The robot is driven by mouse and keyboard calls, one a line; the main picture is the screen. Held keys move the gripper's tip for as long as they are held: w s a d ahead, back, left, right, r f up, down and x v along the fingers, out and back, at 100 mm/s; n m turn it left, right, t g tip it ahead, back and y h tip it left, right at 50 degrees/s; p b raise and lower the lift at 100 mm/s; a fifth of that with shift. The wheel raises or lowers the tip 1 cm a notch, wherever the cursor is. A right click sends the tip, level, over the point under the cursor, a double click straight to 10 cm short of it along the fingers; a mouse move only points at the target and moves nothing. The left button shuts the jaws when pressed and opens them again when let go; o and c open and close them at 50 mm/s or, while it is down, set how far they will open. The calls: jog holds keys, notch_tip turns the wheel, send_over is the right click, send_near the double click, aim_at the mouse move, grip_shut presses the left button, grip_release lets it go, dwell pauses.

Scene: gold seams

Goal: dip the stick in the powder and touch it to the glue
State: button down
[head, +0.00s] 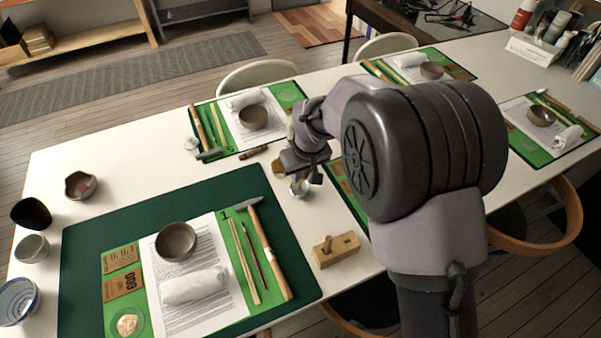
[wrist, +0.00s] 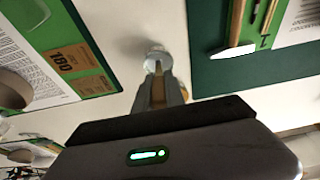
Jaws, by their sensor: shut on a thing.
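My gripper (head: 303,160) is over the white table, between the near dark green mat and the far place settings. In the wrist view the gripper (wrist: 159,88) is shut on a thin tan stick (wrist: 158,68), whose tip points at a small clear glass dish (wrist: 156,55). The dish also shows under the gripper in the head view (head: 299,188). I cannot tell whether the tip touches the dish or what it holds. A grey-brown bowl (head: 176,241) sits on the printed sheet on the near mat. I cannot make out powder or glue for certain.
The dark green mat (head: 85,254) holds a hammer (head: 266,250), thin sticks and a white cloth roll (head: 194,286). A round clear dish (head: 128,323) lies at its front left. A wooden plane (head: 336,249) stands right of the mat. Several bowls line the left edge.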

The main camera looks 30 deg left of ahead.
notch_tip(320, 180, up, 7)
jog(key=p, duration=0.5)
jog(key=shift+r, duration=0.1)
dwell(0.4)
jog(key=shift+s, duration=0.1)
